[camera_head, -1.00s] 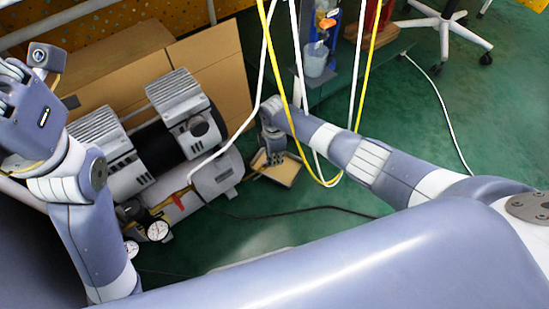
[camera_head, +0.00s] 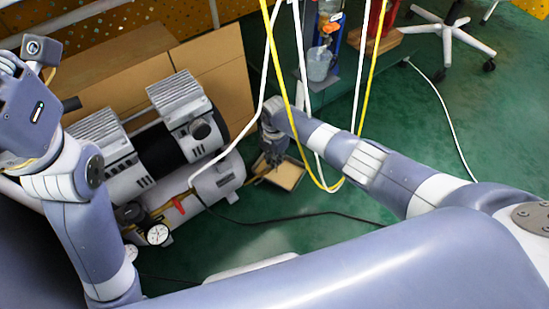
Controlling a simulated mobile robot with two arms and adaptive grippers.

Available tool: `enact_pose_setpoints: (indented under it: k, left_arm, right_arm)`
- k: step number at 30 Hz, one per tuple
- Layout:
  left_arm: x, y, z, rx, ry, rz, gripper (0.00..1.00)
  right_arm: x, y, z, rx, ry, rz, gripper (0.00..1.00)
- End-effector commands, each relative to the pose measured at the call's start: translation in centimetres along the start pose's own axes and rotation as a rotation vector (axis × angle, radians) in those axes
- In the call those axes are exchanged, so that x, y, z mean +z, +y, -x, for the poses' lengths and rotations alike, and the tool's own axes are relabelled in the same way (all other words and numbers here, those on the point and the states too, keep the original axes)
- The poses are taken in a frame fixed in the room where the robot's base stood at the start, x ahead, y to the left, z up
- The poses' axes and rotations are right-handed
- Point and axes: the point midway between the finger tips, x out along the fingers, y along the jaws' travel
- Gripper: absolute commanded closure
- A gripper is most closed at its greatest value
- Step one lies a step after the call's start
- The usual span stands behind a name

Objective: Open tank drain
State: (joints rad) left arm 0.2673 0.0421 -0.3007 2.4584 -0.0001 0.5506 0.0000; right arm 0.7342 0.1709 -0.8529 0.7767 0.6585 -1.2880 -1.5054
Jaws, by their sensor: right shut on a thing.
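The compressor's white tank (camera_head: 222,180) lies under its motor and two grey finned heads, left of centre. A red lever (camera_head: 180,207) and a gauge (camera_head: 157,234) are on its near side. My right gripper (camera_head: 266,169) points down beside the tank's right end. It is shut on a small part there, apparently the tank drain, mostly hidden by the hand. A shallow square tray (camera_head: 287,174) lies on the floor just right of and below that gripper. My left gripper (camera_head: 14,72) is raised at the left edge, and its fingers cannot be made out.
A dark cable (camera_head: 300,219) crosses the green floor. Cardboard (camera_head: 217,75) stands behind the compressor. A blue stand (camera_head: 322,50) and a chair base (camera_head: 447,27) are at the back.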

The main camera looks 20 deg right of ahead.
Motion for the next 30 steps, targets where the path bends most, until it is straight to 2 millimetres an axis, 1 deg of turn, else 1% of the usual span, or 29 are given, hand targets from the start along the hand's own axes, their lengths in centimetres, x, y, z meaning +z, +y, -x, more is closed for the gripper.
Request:
enact_pose_setpoints:
  k: [5, 6, 8, 9, 18, 22, 26, 29, 30]
  left_arm:
    - [0.0, 0.0, 0.0, -0.001, -0.001, 0.000, 1.00]
    - [0.0, 0.0, 0.0, -0.001, -0.002, 0.000, 1.00]
    - [0.0, 0.0, 0.1, -0.001, -0.002, 0.000, 1.00]
    - [0.0, 0.0, 0.1, -0.001, -0.003, 0.000, 1.00]
    - [0.1, -0.1, 0.1, -0.005, -0.007, -0.001, 1.00]
    - [0.1, -0.1, 0.1, -0.005, -0.007, -0.001, 1.00]
    - [0.1, -0.1, 0.1, -0.004, -0.006, -0.001, 1.00]
    - [0.1, -0.1, 0.1, -0.003, -0.006, 0.000, 1.00]
    - [0.1, -0.1, 0.1, -0.003, -0.006, 0.000, 1.00]
  right_arm:
    - [-0.1, 0.0, 0.0, 0.001, 0.001, 0.003, 1.00]
    - [-0.1, 0.0, 0.0, 0.001, 0.001, 0.003, 0.85]
    - [-0.1, 0.0, 0.0, 0.001, 0.001, 0.003, 0.72]
    - [-0.1, 0.0, 0.0, 0.001, 0.001, 0.003, 0.68]
    - [0.0, 0.0, 0.0, 0.000, 0.001, 0.001, 0.68]
    - [0.0, 0.1, 0.5, 0.001, 0.001, 0.001, 0.68]
    - [0.0, 0.1, 1.8, 0.003, 0.001, 0.002, 0.68]
    - [0.1, 0.0, 3.2, 0.004, -0.001, 0.002, 0.68]
    - [0.0, 0.1, 4.1, 0.005, 0.000, 0.003, 0.68]
